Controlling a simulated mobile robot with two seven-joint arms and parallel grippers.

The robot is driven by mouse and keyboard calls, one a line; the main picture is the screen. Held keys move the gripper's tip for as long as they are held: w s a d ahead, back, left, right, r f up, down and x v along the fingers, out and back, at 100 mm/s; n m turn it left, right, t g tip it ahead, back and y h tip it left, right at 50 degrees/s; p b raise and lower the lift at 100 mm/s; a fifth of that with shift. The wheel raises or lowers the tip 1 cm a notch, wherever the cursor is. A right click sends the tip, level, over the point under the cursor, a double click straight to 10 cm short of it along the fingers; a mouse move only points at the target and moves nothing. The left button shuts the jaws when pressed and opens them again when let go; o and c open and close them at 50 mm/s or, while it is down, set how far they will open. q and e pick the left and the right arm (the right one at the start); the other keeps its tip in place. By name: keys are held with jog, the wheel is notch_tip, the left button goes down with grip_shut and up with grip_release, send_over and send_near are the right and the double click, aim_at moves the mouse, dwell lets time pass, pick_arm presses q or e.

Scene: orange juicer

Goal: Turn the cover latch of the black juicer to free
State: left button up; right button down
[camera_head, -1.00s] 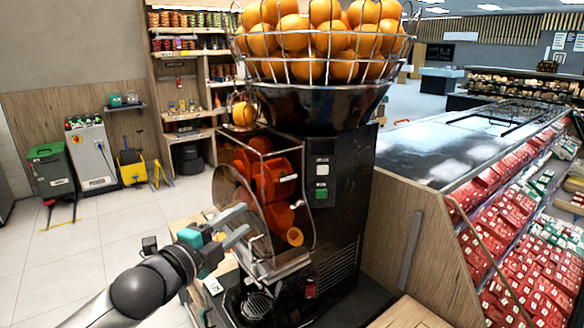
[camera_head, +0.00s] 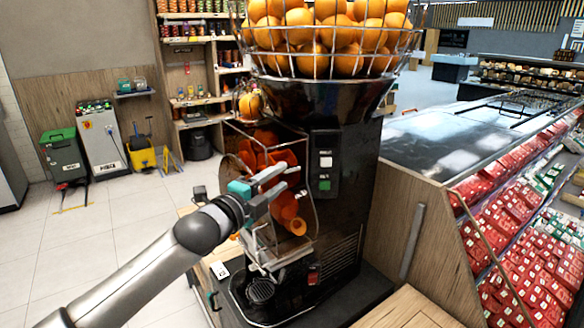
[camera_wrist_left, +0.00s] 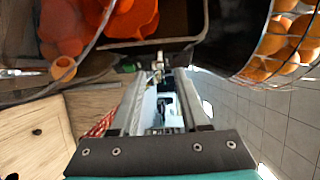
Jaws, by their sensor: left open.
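The black juicer (camera_head: 345,225) stands in the middle of the head view with a clear cover (camera_head: 309,205) over its orange pressing drums (camera_head: 285,205). My left gripper (camera_head: 288,178) is in front of the upper part of the cover, with its fingers pointing right. In the left wrist view the gripper (camera_wrist_left: 158,85) is open. A small metallic piece, seemingly the cover latch (camera_wrist_left: 157,68), shows between and just beyond the fingertips. I cannot tell whether they touch it. In the head view the latch cannot be made out behind the fingers. My right gripper is not in view.
A wire basket of oranges (camera_head: 330,45) sits on top of the juicer. A wooden-sided cooler (camera_head: 405,215) with red packs stands close on the right. A wooden surface (camera_head: 410,308) is at the front right.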

aim_at(288, 172)
pick_arm(q)
jog(key=shift+x, duration=2.9)
jog(key=shift+c, duration=0.2)
grip_shut()
